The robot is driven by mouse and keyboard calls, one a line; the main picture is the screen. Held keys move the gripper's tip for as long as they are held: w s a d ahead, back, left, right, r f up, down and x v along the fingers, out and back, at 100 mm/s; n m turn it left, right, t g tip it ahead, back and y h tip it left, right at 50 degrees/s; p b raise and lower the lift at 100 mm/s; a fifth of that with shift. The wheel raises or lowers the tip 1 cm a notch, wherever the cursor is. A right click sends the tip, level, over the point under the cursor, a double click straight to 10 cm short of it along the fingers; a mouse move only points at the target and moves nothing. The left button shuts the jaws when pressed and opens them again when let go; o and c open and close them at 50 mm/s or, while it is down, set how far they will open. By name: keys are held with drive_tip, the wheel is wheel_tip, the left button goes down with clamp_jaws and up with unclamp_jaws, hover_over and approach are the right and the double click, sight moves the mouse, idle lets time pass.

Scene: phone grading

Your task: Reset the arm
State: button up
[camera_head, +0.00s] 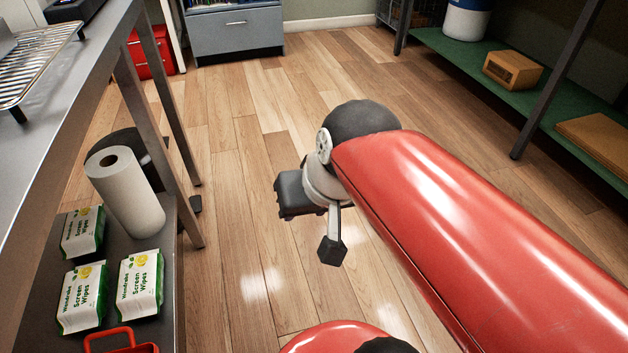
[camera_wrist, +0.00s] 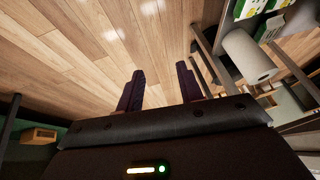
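My gripper shows in the wrist view (camera_wrist: 160,88), with its two dark fingers standing apart and nothing between them. In the head view my red arm reaches in from the lower right, and the dark end of my gripper (camera_head: 333,250) hangs over the open floor. It touches nothing that I can see.
On the left, a metal table (camera_head: 75,75) stands above a low shelf with a paper towel roll (camera_head: 125,192), several screen wipes packs (camera_head: 139,285) and a red basket (camera_head: 120,345). On the right, a green shelf (camera_head: 480,62) holds a cardboard box (camera_head: 512,70). The middle floor is clear.

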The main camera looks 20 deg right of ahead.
drive_tip(key=shift+n+h, duration=0.5)
drive_tip(key=shift+h, duration=0.2)
drive_tip(key=s+d+f, duration=0.2)
drive_tip(key=shift+d+f, duration=0.25)
drive_tip(key=shift+d, duration=0.1)
drive_tip(key=shift+r, duration=0.15)
wheel_tip(320, 180, up, 8)
drive_tip(key=p, duration=0.8)
drive_tip(key=shift+r+p, duration=0.2)
drive_tip(key=shift+p, duration=0.15)
drive_tip(key=shift+a, duration=0.15)
